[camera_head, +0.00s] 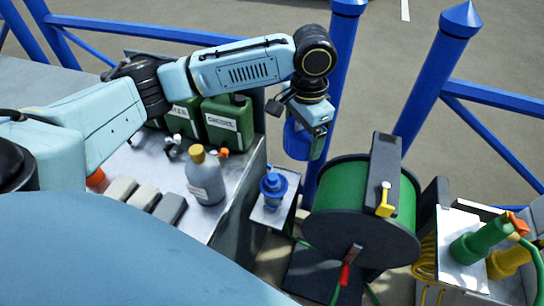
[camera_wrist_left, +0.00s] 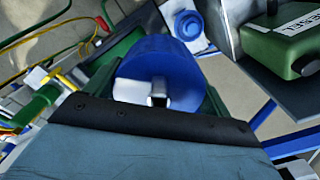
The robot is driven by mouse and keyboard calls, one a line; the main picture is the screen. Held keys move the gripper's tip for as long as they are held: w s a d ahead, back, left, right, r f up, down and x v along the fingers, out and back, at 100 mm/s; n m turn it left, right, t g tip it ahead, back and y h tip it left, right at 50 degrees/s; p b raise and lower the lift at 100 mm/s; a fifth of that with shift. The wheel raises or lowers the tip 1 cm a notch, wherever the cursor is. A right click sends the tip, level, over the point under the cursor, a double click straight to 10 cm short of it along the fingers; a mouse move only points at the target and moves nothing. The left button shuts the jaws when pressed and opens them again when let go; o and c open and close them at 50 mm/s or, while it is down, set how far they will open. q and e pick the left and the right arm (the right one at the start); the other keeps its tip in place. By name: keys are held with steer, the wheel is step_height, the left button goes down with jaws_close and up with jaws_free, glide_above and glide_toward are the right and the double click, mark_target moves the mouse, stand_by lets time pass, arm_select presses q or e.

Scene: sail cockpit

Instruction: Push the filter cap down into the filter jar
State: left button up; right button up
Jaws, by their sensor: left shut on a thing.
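My left gripper (camera_head: 308,125) hangs at the end of the arm, above and to the right of the small stand in the head view. It is shut on a blue round part, which looks like the filter cap (camera_head: 296,142). In the left wrist view the blue part (camera_wrist_left: 160,65) sits between the two green fingers, with a white piece in front of it. A blue fitting that looks like the filter jar (camera_head: 272,186) stands upright on the small grey stand. It also shows in the left wrist view (camera_wrist_left: 188,24), apart from the held part. My right gripper is out of view.
A green hose reel (camera_head: 340,205) stands just right of the stand. On the grey bench are a grey bottle (camera_head: 205,180), green canisters (camera_head: 228,122) and several small blocks (camera_head: 145,197). Blue posts (camera_head: 335,90) rise behind the gripper. A green fitting (camera_head: 480,240) lies far right.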

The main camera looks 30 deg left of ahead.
arm_select(q)
step_height(320, 180, down, 3)
steer(key=w+m, duration=0.2)
steer(key=m, duration=0.4)
steer(key=m+p, duration=0.2)
steer(key=m, duration=2)
glide_above(275, 175)
steer(key=f, duration=1.4)
steer(key=shift+w+d, duration=0.15)
steer(key=shift+d, duration=0.25)
steer(key=shift+s+a+f+m, duration=0.2)
steer(key=shift+a+f+m, duration=0.1)
steer(key=shift+f+m, duration=0.45)
steer(key=shift+a+f+m+b, duration=0.1)
steer(key=shift+f+m+b, duration=0.05)
steer(key=shift+m+b, duration=0.15)
step_height(275, 175, down, 6)
steer(key=b, duration=0.5)
steer(key=shift+r, duration=0.2)
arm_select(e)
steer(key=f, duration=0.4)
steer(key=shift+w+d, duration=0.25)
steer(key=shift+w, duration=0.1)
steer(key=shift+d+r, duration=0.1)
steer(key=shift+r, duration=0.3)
